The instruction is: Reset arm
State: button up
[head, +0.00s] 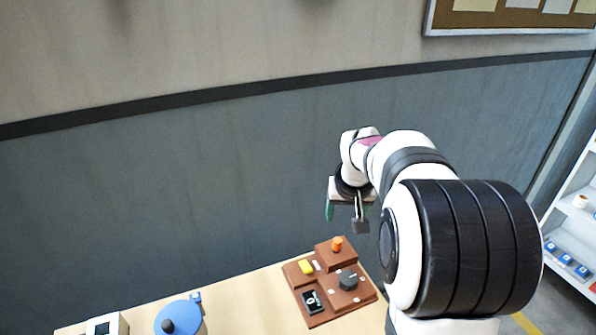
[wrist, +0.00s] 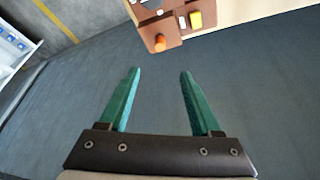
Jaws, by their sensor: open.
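My gripper (wrist: 160,75) shows in the wrist view with its two green fingers apart and nothing between them. In the head view my gripper (head: 345,212) hangs above and behind the brown stepped block (head: 320,299), clear of it. The block stands on the table (head: 243,296) and bears an orange knob (head: 337,243), a yellow piece (head: 305,267), a dark round knob (head: 348,280) and a black square part (head: 313,301). In the wrist view the orange knob (wrist: 160,43) and yellow piece (wrist: 196,19) show at the top. No coil can be made out.
A blue round device (head: 180,317) with a dark knob and a white box with a screen (head: 107,325) stand at the table's left. A shelf (head: 575,235) is at the far right. A grey wall is behind; the air around my gripper is free.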

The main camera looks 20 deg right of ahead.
jog(key=s+a+r+g+y, duration=0.1)
jog(key=s+a+r+y, duration=0.1)
jog(key=s+a, duration=0.9)
jog(key=s+a+f+g+y, duration=0.1)
jog(key=s+a, duration=0.5)
jog(key=s, duration=0.3)
jog(key=s+a+f+g, duration=0.2)
jog(key=s+a, duration=0.4)
jog(key=s, duration=0.3)
jog(key=shift+a+f+y, duration=0.2)
jog(key=shift+a+y, duration=0.05)
jog(key=shift+y, duration=0.15)
